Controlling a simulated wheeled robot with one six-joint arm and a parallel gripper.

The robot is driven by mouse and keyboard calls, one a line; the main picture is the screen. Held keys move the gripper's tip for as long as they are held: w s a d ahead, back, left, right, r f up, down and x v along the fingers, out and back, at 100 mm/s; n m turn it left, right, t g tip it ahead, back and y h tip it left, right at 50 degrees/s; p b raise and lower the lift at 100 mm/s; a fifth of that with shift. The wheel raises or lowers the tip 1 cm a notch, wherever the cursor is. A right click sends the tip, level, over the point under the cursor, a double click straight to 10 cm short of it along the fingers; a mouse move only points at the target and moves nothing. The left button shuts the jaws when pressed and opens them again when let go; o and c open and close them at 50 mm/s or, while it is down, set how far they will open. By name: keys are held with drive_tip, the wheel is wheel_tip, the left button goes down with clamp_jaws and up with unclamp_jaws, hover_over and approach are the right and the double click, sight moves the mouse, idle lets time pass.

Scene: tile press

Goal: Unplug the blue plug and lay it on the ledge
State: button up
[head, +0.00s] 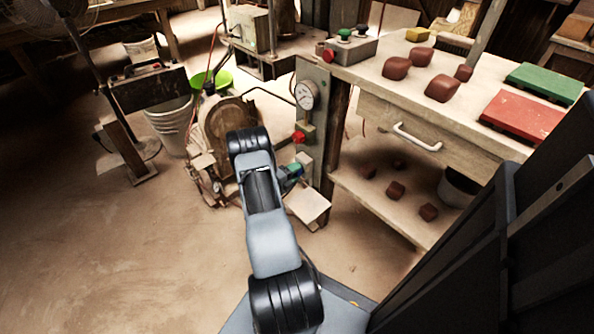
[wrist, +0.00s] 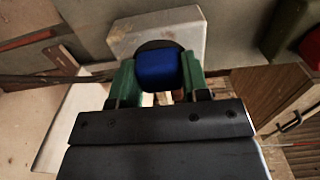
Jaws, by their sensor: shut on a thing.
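The blue plug (wrist: 158,72) sits between the green fingers of my gripper (wrist: 157,76) in the wrist view, and the gripper is shut on it. A dark round edge shows behind the plug, against a pale grey socket box (wrist: 190,38). I cannot tell whether the plug is still seated in the box. In the head view my gripper (head: 291,173) is beside the post at the bench's left end, mostly hidden by my arm. The pale ledge (head: 308,206) juts out just below it; a pale flat surface at left in the wrist view may be this ledge.
A pressure gauge (head: 306,95) and a red valve knob (head: 298,137) are on the post above my gripper. A round machine (head: 230,130) stands close on the left. The bench (head: 470,95) with a drawer handle (head: 416,138) is on the right. The front left floor is clear.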

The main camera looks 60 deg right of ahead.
drive_tip(key=c, duration=0.6)
drive_tip(key=shift+p+v, duration=0.65)
drive_tip(key=shift+v, duration=2.3)
